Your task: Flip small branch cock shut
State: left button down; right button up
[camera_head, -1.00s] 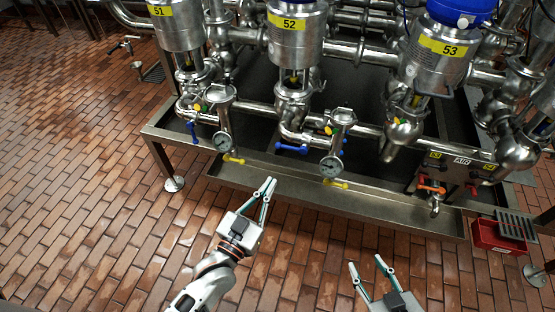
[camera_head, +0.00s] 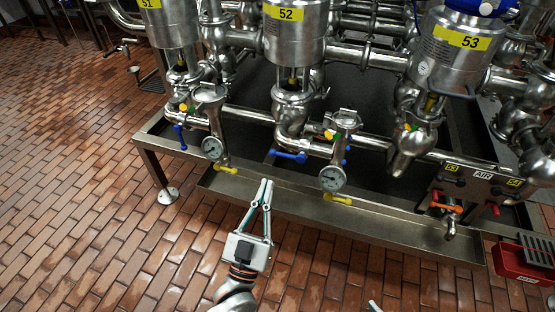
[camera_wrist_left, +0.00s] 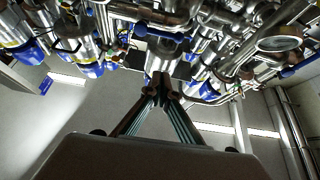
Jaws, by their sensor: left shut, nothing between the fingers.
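Several small cocks show in the head view, and I cannot tell which one the task means. Yellow-handled cocks sit below the left gauge (camera_head: 226,170) and the right gauge (camera_head: 337,199). Blue handles sit at the left pipe (camera_head: 180,136) and under unit 52 (camera_head: 288,156). An orange-red handle (camera_head: 446,207) is on the small outlet at right. My left gripper (camera_head: 265,183) is shut and empty, in front of the tray between the two yellow handles, apparently touching neither. Its closed fingers also show in the left wrist view (camera_wrist_left: 162,92). Only a fingertip of my right gripper (camera_head: 374,306) shows at the bottom edge.
A steel drip tray (camera_head: 390,218) runs along the front under the valves. Steel valve bodies and pipes crowd behind it. A red box (camera_head: 520,262) stands at the lower right. The brick floor (camera_head: 90,230) in front is clear.

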aim_at(276, 153)
pick_arm(q)
jog(key=x, duration=0.9)
jog(key=shift+w, duration=0.15)
jog(key=f, duration=0.1)
jog(key=f+b, duration=0.1)
jog(key=w+f+b, duration=0.1)
jog(key=shift+w+d+f, duration=0.1)
jog(key=shift+d+f, duration=0.2)
pick_arm(e)
jog(key=shift+w+a+r+m+t+y, duration=0.15)
jog(key=shift+w+a+r, duration=0.15)
jog(key=shift+a, duration=0.25)
jog(key=shift+w+a+r+m+t+y, duration=0.2)
jog(key=shift+a+r, duration=0.2)
jog(key=shift+a, duration=0.15)
jog(key=shift+s+d+f, duration=0.1)
jog(key=shift+f, duration=0.05)
jog(key=shift+d, duration=0.15)
